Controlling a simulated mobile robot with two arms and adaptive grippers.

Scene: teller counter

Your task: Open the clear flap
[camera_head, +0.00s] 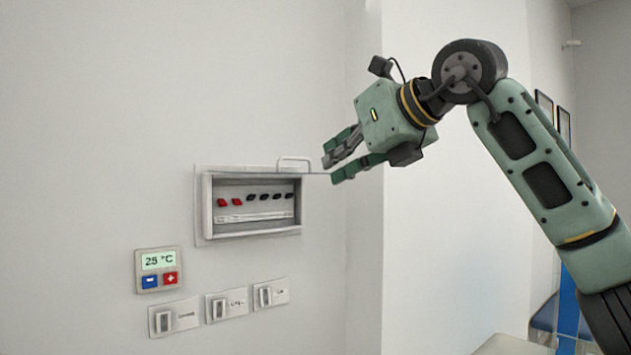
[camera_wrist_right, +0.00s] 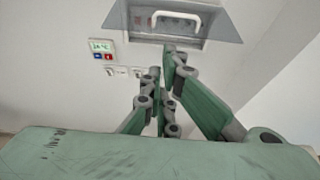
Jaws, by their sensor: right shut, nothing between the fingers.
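The wall box (camera_head: 204,212) holds a row of red and black switches (camera_head: 263,197) in a recess. Its clear flap (camera_head: 255,170) is raised at the top, seen nearly edge-on and standing out from the wall, so the front is uncovered. The flap's handle (camera_head: 295,160) shows above its right part. In the right wrist view the flap (camera_wrist_right: 218,22) and its pale handle (camera_wrist_right: 177,17) are at the top. My right gripper (camera_head: 332,170) is shut and empty, by the flap's right outer end; I cannot tell whether they touch. My left gripper is out of view.
A thermostat (camera_head: 159,270) reading 25 °C is below the box at left. Three labelled wall switches (camera_head: 216,307) sit below the box. A wall corner runs down behind my right gripper. The space in front of the box is free.

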